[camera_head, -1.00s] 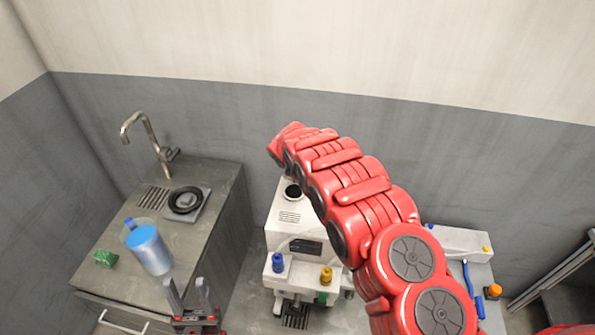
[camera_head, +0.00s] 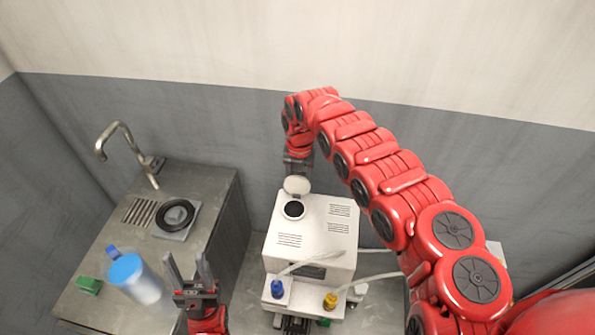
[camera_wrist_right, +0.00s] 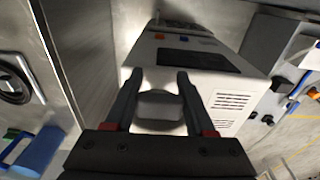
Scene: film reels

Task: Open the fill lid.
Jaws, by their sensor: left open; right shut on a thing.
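The white machine (camera_head: 312,232) has a round dark fill opening (camera_head: 293,209) on its top. The pale fill lid (camera_head: 297,185) stands raised at the back edge of that opening. My right gripper (camera_head: 298,172) reaches down behind the opening and is shut on the lid; its fingertips are partly hidden. My left gripper (camera_head: 188,268) is open and empty, left of the machine, beside a clear container (camera_head: 146,286) with a blue top.
A counter (camera_head: 215,195) with a tap (camera_head: 122,140), a black ring (camera_head: 175,215) and a green block (camera_head: 90,285) stands at the left. Blue (camera_head: 277,287) and yellow (camera_head: 331,300) fittings with tubes are on the machine's front. My right arm covers much of the right side.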

